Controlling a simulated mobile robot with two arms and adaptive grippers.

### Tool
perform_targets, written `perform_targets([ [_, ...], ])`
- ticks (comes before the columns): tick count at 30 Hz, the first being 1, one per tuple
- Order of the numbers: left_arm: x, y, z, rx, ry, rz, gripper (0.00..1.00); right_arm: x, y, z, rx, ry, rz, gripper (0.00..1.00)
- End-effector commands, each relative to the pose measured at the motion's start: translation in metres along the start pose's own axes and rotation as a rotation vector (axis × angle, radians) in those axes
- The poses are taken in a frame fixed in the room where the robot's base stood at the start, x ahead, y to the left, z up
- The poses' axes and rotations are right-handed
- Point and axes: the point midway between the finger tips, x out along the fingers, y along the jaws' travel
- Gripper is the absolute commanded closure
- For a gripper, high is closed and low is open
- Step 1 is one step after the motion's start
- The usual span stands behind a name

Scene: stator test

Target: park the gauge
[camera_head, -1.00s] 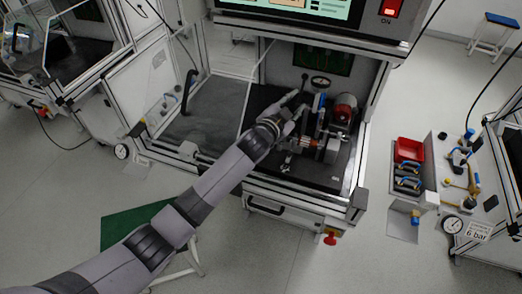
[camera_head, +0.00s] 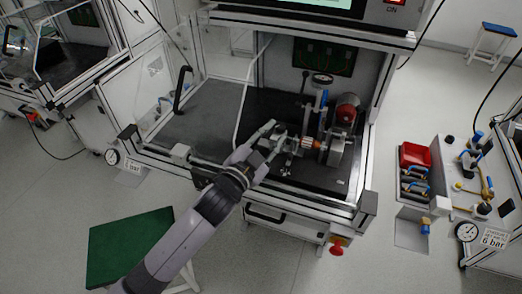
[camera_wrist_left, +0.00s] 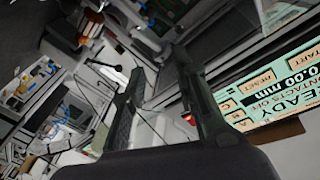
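The dial gauge (camera_head: 322,79), with a dark rim and pale face, sits at the top of an upright stand inside the open test cell. A blue part (camera_head: 321,99) shows just below it. The stator fixture, with a copper-coloured winding (camera_head: 308,143) and a red round part (camera_head: 347,110), stands beside it. My left gripper (camera_head: 272,137) is in front of and left of the gauge, apart from it. In the left wrist view its two dark fingers (camera_wrist_left: 165,95) are spread with nothing seen between them. My right gripper is not in view.
The cell's dark floor (camera_head: 205,115) is clear on the left. A clear guard (camera_head: 250,85) stands beside the cell opening. A green-topped stool (camera_head: 128,245) stands at front left.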

Motion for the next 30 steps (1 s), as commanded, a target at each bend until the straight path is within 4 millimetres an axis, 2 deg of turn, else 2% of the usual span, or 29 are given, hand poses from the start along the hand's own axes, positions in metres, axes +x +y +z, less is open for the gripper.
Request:
perform_targets([
  [3,-0.021,0.001,0.002,0.0,0.0,0.001,0.73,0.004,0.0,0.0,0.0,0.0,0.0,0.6],
  [9,-0.042,0.001,0.0,0.001,0.0,0.001,0.73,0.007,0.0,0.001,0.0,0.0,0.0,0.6],
  [15,-0.048,0.0,0.0,0.001,0.0,0.0,0.73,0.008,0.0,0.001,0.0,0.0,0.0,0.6],
  [27,-0.047,0.0,0.0,0.0,0.0,0.0,0.73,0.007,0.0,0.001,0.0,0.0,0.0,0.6],
  [30,-0.051,0.0,0.007,-0.021,-0.032,-0.004,0.73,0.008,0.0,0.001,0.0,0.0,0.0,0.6],
])
